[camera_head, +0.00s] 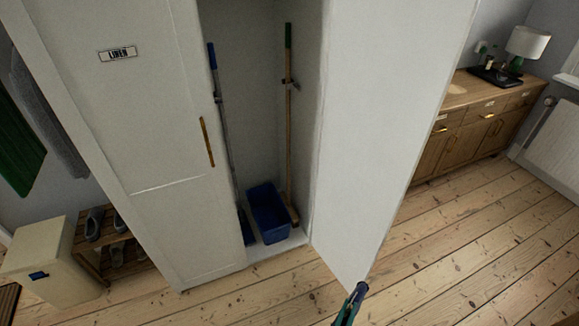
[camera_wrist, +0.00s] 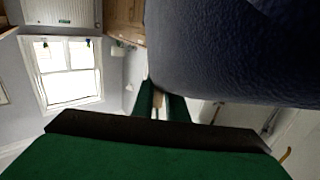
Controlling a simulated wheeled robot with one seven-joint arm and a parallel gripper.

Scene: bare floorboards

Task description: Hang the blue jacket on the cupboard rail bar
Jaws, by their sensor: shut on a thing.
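My gripper (camera_wrist: 160,104) shows in the wrist view with its green fingers close together. A large dark blue, textured thing (camera_wrist: 235,50), which looks like the blue jacket, fills the upper right, close to the camera and against the fingers. The exact grip point is hidden. In the head view, only a small green and dark part of my gripper (camera_head: 349,306) shows at the bottom edge, below the open cupboard door. The white cupboard (camera_head: 160,130) has a shut door labelled LINEN on the left and an open section. I see no rail bar in either view.
The open cupboard door (camera_head: 385,110) juts toward me. Two long-handled tools, one blue-tipped (camera_head: 223,120) and one green-tipped (camera_head: 288,120), and a blue bin (camera_head: 268,213) stand inside. A wooden sideboard (camera_head: 470,130) is at the right. The floor (camera_head: 450,240) at right is clear.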

